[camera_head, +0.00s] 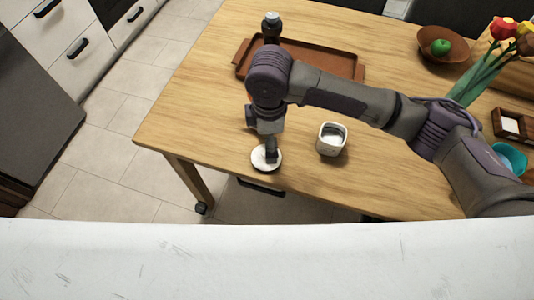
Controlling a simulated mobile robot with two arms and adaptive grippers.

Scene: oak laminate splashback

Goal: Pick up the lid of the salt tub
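The salt tub (331,139) is a small white square-sided container standing open on the wooden table, with its inside showing. Its lid (259,162) is a round white disc to the left of the tub, near the table's front edge. My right arm comes in from the right and bends down over the lid. My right gripper (271,154) points down at the top of the lid, its fingertips at or very near it. The fingers hide the lid's middle, so I cannot tell whether they are closed on it. My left gripper is out of view.
A brown tray (325,62) lies behind my arm, with a dark bottle (271,28) by its left end. A brown bowl (427,38) with a green apple (440,47), tulips (503,30) and a teal bowl (512,157) are at the right. The table's front left is clear.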

